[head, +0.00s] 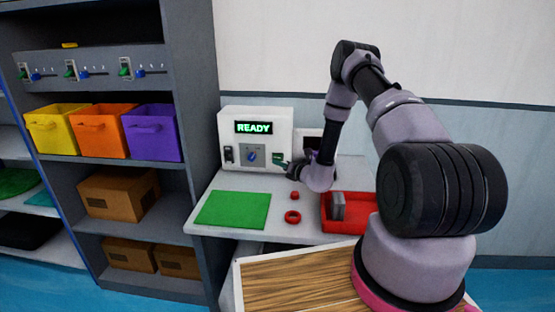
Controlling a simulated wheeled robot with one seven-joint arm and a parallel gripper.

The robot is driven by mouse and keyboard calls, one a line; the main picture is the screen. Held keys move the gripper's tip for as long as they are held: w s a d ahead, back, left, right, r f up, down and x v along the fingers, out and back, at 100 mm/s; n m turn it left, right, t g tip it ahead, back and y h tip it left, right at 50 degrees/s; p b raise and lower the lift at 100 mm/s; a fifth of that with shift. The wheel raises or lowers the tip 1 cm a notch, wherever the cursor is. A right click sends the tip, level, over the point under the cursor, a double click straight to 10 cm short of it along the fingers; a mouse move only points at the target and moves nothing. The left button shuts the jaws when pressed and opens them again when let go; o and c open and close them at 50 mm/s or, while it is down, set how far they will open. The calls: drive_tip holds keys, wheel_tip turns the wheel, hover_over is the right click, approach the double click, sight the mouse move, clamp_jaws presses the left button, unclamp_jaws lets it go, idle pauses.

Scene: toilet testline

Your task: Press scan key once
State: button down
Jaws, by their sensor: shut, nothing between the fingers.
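The white test machine (228,125) stands at the back of the white table against the wall. Its display (254,128) reads "READY" in green. On its front are a black switch (228,154), a blue knob (251,155) and, at the right, a small green key (278,156), which may be the scan key; no label can be read. My gripper (286,164) is shut and empty, with its tips at the green key's lower right. I cannot tell whether they touch it. The arm hides the table's back right.
A green mat (233,210), two red rings (293,217) (294,195) and a red tray (343,226) with a grey block (337,206) are on the table. Shelves with coloured bins (151,133) and cardboard boxes (117,193) stand at the left.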

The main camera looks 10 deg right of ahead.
sight(274, 158)
drive_tip(key=shift+w+d, duration=0.3)
drive_tip(key=shift+w, duration=0.6)
idle(1.4)
drive_tip(key=shift+w+d, duration=0.1)
drive_tip(key=shift+w, duration=0.25)
drive_tip(key=shift+w+d, duration=0.15)
drive_tip(key=shift+w, duration=0.2)
idle(0.8)
drive_tip(key=shift+s+a, duration=0.25)
drive_tip(key=shift+s, duration=0.5)
drive_tip(key=shift+s+a, duration=0.25)
drive_tip(key=shift+s, duration=0.55)
drive_tip(key=shift+s+a, duration=0.3)
drive_tip(key=shift+s, duration=0.45)
drive_tip(key=shift+s+a, duration=0.25)
drive_tip(key=shift+s, duration=0.55)
